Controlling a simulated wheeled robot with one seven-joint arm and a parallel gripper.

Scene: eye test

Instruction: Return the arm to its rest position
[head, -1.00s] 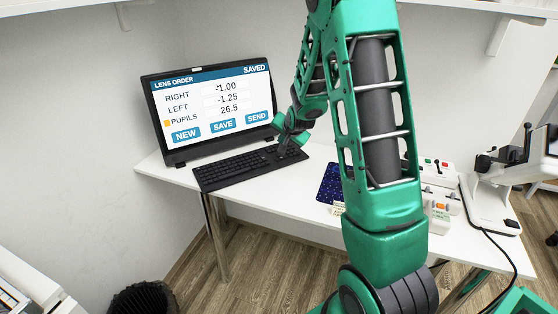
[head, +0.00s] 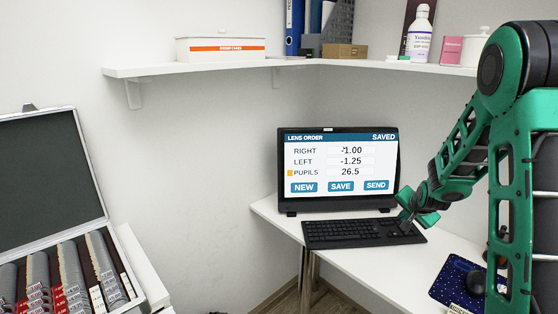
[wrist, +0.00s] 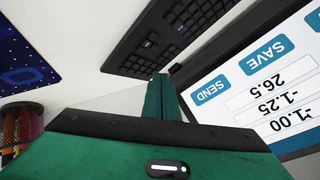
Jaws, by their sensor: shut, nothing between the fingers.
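My green arm comes in from the right in the head view and reaches over the desk. My gripper (head: 409,220) is shut and empty, close above the right end of the black keyboard (head: 345,233); I cannot tell whether it touches the keys. In the wrist view my gripper (wrist: 160,88) points toward the keyboard (wrist: 165,35) and the monitor (wrist: 262,85). The monitor (head: 340,137) shows a lens order with right -1.00, left -1.25, pupils 26.5 and the word SAVED.
A wall shelf (head: 210,66) with boxes and bottles runs above the desk. An open case (head: 45,170) of lenses stands at left. A dark blue speckled mat (head: 452,278) lies on the white desk (head: 385,268) right of the keyboard. The wall between case and monitor is clear.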

